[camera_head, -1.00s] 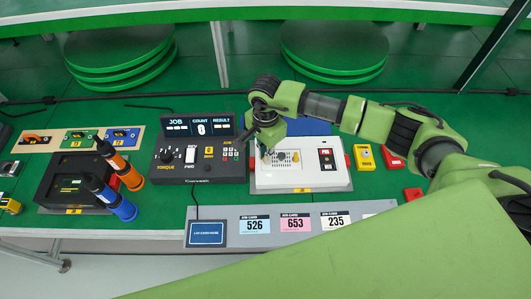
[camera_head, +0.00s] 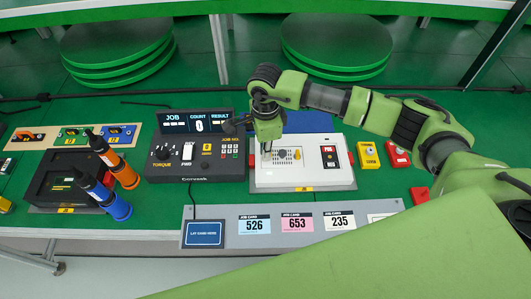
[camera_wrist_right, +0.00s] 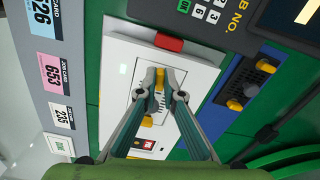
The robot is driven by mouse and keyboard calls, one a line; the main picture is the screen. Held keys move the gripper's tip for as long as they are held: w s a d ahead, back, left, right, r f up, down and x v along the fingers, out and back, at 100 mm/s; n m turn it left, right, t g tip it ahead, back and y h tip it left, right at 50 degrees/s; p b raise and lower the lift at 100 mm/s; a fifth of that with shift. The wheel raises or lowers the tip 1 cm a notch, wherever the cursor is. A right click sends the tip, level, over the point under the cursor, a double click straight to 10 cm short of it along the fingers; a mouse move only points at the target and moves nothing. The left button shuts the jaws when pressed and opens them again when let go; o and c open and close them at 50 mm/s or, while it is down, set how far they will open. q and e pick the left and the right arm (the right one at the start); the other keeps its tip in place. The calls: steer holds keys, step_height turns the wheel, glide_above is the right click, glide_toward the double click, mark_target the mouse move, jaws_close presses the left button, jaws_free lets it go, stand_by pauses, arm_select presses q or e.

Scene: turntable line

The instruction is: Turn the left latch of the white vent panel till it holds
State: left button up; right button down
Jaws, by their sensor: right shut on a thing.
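The white vent panel (camera_head: 325,175) lies on the green bench right of the job console. It also shows in the right wrist view (camera_wrist_right: 120,75), with a grey slotted vent between two yellow latches. The left latch (camera_wrist_right: 160,78) is the upper one in the wrist view; the other latch (camera_wrist_right: 147,121) is lower. My right gripper (camera_head: 266,150) reaches down over the panel's left part. In the wrist view its fingers (camera_wrist_right: 160,88) close together at the left latch, partly hiding it. Whether the latch is fully turned cannot be told. My left gripper is not in view.
The job console (camera_head: 195,165) stands close left of the panel. Yellow (camera_head: 368,155) and red (camera_head: 397,155) boxes stand to its right. A grey strip with job cards (camera_head: 297,222) lies in front. A blue plate with a dark vent (camera_wrist_right: 240,85) lies behind. Orange and blue tools stand at left.

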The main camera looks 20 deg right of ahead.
steer(key=shift+m+b, duration=0.45)
steer(key=shift+m, duration=0.45)
steer(key=c, duration=2.2)
jaws_free()
steer(key=shift+o, duration=0.2)
steer(key=shift+r, duration=0.15)
step_height(320, 180, up, 12)
steer(key=shift+f, duration=0.2)
